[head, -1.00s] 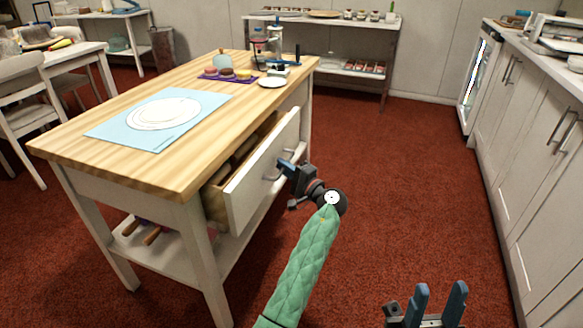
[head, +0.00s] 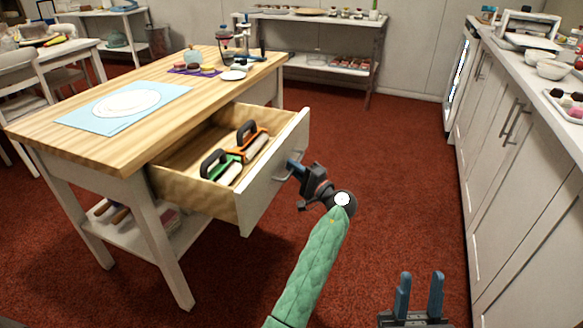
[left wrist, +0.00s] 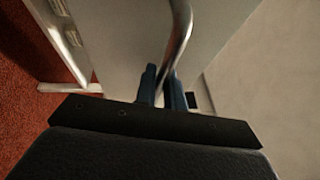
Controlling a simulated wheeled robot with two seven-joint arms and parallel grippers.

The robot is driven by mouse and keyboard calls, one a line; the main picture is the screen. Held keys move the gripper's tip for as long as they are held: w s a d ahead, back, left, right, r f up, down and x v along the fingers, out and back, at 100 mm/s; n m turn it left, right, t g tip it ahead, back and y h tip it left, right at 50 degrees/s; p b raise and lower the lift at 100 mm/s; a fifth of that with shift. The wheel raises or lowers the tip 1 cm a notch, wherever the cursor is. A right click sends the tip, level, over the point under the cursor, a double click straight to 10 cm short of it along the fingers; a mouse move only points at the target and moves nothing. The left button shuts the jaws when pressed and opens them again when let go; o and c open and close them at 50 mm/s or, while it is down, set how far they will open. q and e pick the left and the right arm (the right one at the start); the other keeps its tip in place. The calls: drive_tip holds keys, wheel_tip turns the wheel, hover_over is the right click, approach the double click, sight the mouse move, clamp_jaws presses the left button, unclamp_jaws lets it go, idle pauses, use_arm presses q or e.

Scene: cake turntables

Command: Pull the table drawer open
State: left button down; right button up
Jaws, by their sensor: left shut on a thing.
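The white-fronted wooden drawer (head: 250,205) of the table (head: 120,145) stands well out from the table's side. Its inside shows, with a green-handled tool (head: 224,166) and an orange-handled tool (head: 252,141) lying in it. My left gripper (head: 294,168) is shut on the metal drawer handle (head: 283,177) at the drawer's front. In the left wrist view the curved handle (left wrist: 180,35) passes between the blue fingers of my left gripper (left wrist: 164,88). My right gripper (head: 419,293) is at the bottom of the head view, fingers apart and empty, away from the drawer.
A blue mat (head: 75,120) with a white disc lies on the tabletop. White cabinets (head: 510,150) line the right side. A shelf unit (head: 325,62) stands at the back wall. Red carpet (head: 400,160) between table and cabinets is clear.

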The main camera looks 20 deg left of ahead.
use_arm(q)
drive_tip(key=shift+d+f, duration=0.1)
drive_tip(key=shift+d, duration=0.05)
drive_tip(key=c, duration=1.5)
unclamp_jaws()
